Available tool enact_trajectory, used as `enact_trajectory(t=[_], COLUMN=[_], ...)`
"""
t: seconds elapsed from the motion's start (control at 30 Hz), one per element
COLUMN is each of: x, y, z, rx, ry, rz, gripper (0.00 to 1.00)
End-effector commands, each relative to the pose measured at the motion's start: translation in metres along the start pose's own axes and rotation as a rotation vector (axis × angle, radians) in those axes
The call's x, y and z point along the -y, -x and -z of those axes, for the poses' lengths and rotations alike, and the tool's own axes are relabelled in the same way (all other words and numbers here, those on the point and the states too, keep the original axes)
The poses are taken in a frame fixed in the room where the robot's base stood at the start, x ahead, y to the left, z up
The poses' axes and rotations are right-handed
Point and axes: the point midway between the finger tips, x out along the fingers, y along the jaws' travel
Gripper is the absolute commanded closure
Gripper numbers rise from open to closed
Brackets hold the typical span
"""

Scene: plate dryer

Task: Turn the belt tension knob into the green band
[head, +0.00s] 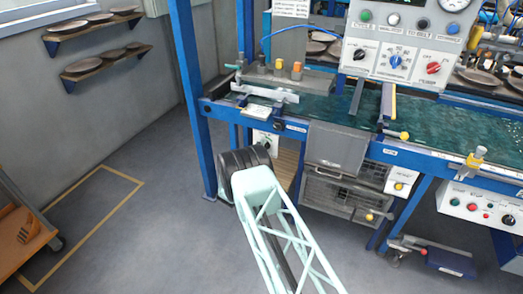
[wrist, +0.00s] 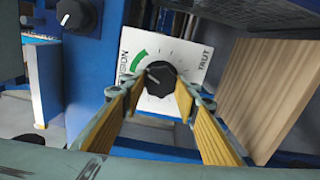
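The black belt tension knob (wrist: 160,78) sits on a white dial plate (wrist: 190,55) marked "TAUT" on the right. A green band (wrist: 138,60) curves at the dial's upper left. A pale pointer mark on the knob faces left and slightly up, near the band's lower end. My gripper (wrist: 161,88) is open, with one yellow-padded finger on each side of the knob. Its tips look close to the knob's sides; I cannot tell whether they touch. In the head view the plate (head: 266,138) shows behind my wrist, which hides the gripper and knob.
A wooden board (wrist: 270,90) stands close to the right of the dial. Another black knob (wrist: 72,14) is on the blue frame at upper left. A grey hatch (head: 336,147) and wire-mesh box (head: 335,195) lie right of the plate.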

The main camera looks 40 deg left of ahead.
Motion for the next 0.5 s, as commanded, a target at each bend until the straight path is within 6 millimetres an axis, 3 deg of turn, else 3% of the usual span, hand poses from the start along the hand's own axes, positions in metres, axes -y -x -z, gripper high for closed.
enact_trajectory(t=[0.13,0.5], x=[-0.0007,0.0], y=[-0.0003,0.0012], z=[0.0001,0.0001], rx=[0.0,0.0], ry=[0.0,0.001], rz=[-0.001,0.0], gripper=[0.59,0.59])
